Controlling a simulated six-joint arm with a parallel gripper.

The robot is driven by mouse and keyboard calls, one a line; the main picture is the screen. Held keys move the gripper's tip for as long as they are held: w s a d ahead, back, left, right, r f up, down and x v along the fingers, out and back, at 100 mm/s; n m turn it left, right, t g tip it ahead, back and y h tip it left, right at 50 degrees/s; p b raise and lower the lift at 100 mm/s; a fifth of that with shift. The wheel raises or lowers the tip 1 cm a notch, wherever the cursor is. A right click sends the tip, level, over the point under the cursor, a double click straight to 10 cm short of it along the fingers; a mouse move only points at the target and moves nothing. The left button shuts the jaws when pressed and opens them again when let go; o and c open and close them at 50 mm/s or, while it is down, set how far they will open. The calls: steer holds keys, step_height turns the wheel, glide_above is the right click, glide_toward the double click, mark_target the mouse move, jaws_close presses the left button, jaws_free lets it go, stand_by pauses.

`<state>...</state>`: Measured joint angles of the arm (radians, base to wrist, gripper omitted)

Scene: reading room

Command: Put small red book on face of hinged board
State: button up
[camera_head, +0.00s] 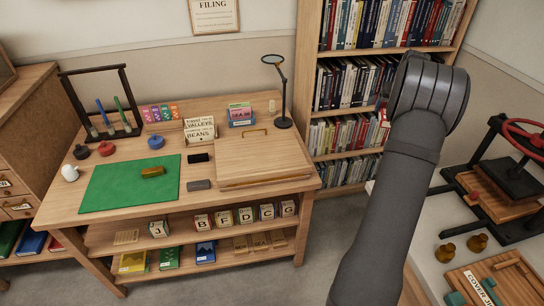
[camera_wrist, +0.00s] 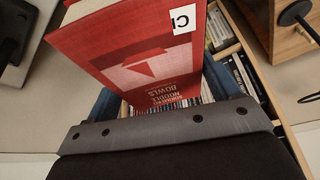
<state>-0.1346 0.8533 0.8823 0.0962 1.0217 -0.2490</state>
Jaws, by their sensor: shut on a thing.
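The small red book (camera_wrist: 135,55) fills the upper middle of the wrist view, its cover lettered "NOBLE BOWLS" with a white label at one corner. My gripper (camera_wrist: 160,92) is shut on it, with a blue finger at either side. In the head view my arm hides most of the gripper, and a small red patch at its left edge may be the book. The hinged board (camera_head: 262,158) lies closed on the right part of the wooden desk, with a brass handle near its back edge. Its face is bare, and the held book is away from it, to the right.
A tall bookcase (camera_head: 309,75) full of books stands behind my arm. A press with a red wheel (camera_head: 525,135) stands at right.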

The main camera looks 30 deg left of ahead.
steer(key=s+a+f+n, duration=0.1)
steer(key=s+a+f, duration=0.15)
steer(key=a, duration=0.35)
steer(key=s+a+f+n, duration=0.1)
steer(key=s+a+f, duration=0.1)
steer(key=s+a, duration=0.35)
steer(key=n+g+y, duration=0.1)
steer(key=n+y, duration=0.1)
steer(key=n, duration=0.1)
glide_above(276, 149)
steer(key=s, duration=0.1)
steer(key=f, duration=0.8)
steer(key=d+f, duration=0.1)
steer(key=f, duration=0.3)
steer(key=shift+f, duration=2)
steer(key=shift+f, duration=0.2)
steer(key=o, duration=1.1)
steer(key=shift+c, duration=0.2)
